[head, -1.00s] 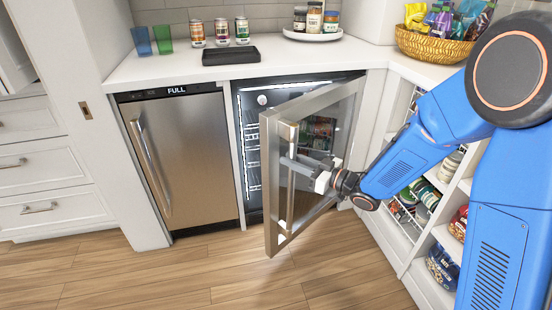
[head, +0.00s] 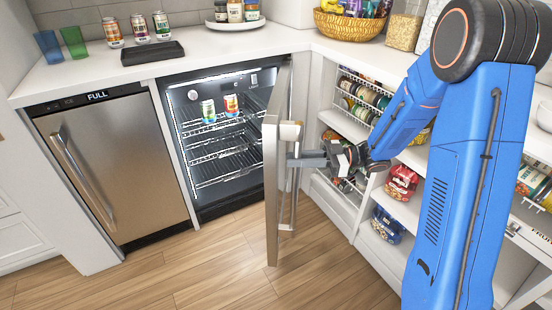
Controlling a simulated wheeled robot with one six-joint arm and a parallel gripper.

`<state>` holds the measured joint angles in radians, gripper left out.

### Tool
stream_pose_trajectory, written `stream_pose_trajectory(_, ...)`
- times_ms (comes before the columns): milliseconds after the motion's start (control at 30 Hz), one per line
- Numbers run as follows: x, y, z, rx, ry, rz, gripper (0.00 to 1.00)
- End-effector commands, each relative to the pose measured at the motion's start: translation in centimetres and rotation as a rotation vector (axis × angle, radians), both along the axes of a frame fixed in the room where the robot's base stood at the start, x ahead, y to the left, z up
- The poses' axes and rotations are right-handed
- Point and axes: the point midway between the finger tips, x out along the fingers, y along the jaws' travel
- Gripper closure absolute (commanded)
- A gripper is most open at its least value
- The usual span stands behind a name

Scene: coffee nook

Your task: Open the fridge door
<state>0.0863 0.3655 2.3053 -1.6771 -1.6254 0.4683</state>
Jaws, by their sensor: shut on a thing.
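The fridge (head: 188,128) stands under the counter with its lit inside showing. Two cans (head: 231,104) stand on its upper wire rack, and the lower racks look empty. Its glass door (head: 271,190), with a steel frame, stands wide open, hinged at the right and seen nearly edge-on. The vertical handle (head: 291,205) is on the door's outer face. My gripper (head: 305,160) is at the handle's upper part, on the right side of the door, shut on the handle. The door and handle partly hide the fingertips.
A steel appliance (head: 115,160) marked FULL stands left of the fridge. Open shelves (head: 375,195) with cans and bags lie close to the right, beside my arm. Cans, cups and a black tray (head: 152,53) are on the counter. The wooden floor (head: 190,270) in front is clear.

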Motion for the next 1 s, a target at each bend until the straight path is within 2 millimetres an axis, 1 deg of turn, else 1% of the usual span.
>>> stream_pose_trajectory(33,0.0,-1.4,0.0,-0.001,0.001,-0.007,1.0)
stream_pose_trajectory(200,0.1,-5.0,0.0,0.0,0.001,-0.007,1.0)
stream_pose_trajectory(400,0.4,-8.6,0.0,0.0,0.001,-0.006,1.0)
stream_pose_trajectory(500,0.6,-9.9,0.0,0.0,0.001,-0.006,1.0)
stream_pose_trajectory(700,0.8,-11.6,0.0,0.0,0.001,-0.004,1.0)
stream_pose_trajectory(833,0.9,-12.2,0.0,0.0,0.001,-0.004,1.0)
stream_pose_trajectory(1000,1.0,-12.3,0.0,0.0,0.001,-0.004,1.0)
